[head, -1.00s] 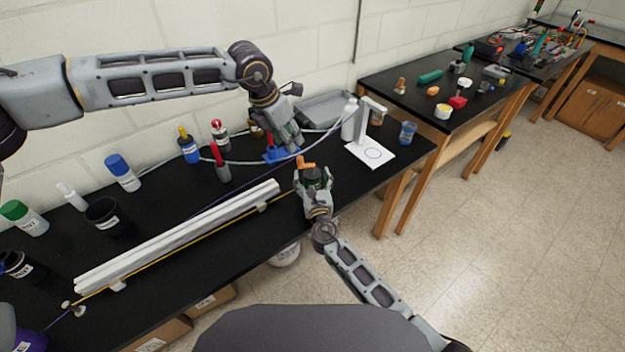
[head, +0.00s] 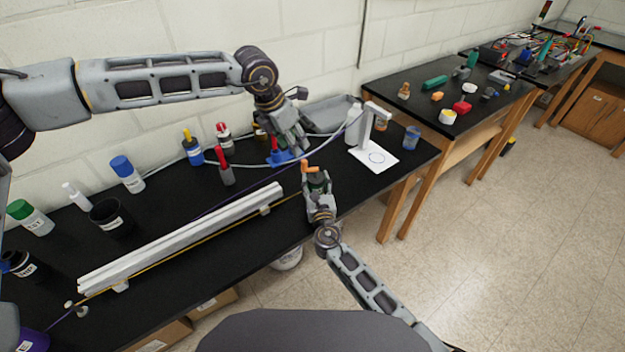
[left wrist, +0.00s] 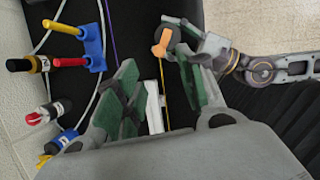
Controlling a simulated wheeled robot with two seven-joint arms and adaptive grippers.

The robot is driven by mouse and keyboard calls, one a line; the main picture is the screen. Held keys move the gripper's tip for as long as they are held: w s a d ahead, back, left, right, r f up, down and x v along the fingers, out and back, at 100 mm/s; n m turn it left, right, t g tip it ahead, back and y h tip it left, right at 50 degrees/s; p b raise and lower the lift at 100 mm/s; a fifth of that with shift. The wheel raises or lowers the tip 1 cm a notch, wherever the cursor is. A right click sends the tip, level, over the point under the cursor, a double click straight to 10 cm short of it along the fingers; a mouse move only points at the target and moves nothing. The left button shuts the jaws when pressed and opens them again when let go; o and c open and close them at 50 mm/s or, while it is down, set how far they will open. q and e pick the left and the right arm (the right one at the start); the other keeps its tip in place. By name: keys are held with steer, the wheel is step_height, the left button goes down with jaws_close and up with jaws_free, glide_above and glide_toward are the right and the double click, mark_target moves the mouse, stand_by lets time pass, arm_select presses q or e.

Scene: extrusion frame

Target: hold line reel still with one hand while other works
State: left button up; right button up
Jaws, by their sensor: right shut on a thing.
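A small reel with an orange handle (head: 311,168) is at my right gripper (head: 314,180), above the front edge of the black bench. My right gripper is shut on the reel; its fingers hide part of it. In the left wrist view the orange handle (left wrist: 161,42) stands out from the reel's dark, round body. A yellow line (head: 200,237) runs from the reel along the white rail (head: 190,240). My left gripper (head: 293,150) is behind and slightly left of the reel. In the left wrist view its green-padded fingers (left wrist: 160,92) are apart, with nothing held between them.
A blue holder (left wrist: 92,45) with coloured-handled tools is close to my left gripper. A white stand (head: 375,155), a white bottle (head: 353,125) and a grey tray (head: 335,112) are to the right. Several bottles and a black cup (head: 110,217) line the wall side at left.

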arm_select(q)
steer(key=s+d+r+n+h, duration=0.25)
steer(key=d+r+h, duration=0.25)
steer(key=d, duration=0.3)
steer(key=s+d+r+n+h, duration=0.1)
steer(key=d+r+n+h, duration=0.3)
steer(key=d, duration=0.5)
steer(key=w+d+r+n+t+h, duration=0.1)
steer(key=w+r+n+t+h, duration=0.1)
steer(key=w+r+n+t, duration=0.35)
steer(key=w+r+n+t+h, duration=0.2)
steer(key=r+n+t, duration=0.1)
steer(key=r+n, duration=0.55)
steer(key=w+a+f+n+t+y, duration=0.1)
steer(key=w+a+f+n+y, duration=0.35)
steer(key=n, duration=0.45)
steer(key=w+a+f+n+t+y, duration=0.2)
steer(key=a+f+n+y, duration=0.25)
steer(key=n+y, duration=0.3)
steer(key=s+a+f+n+g+y, duration=0.1)
steer(key=s+a+f+n+g, duration=0.2)
steer(key=s+f+g, duration=0.2)
steer(key=s+a+f+n+g+y, duration=0.2)
steer(key=s+a+f+n+g, duration=0.1)
steer(key=s+f+g, duration=0.2)
step_height(320, 180, down, 3)
steer(key=shift+s+a+n, duration=0.4)
steer(key=shift+s, duration=0.75)
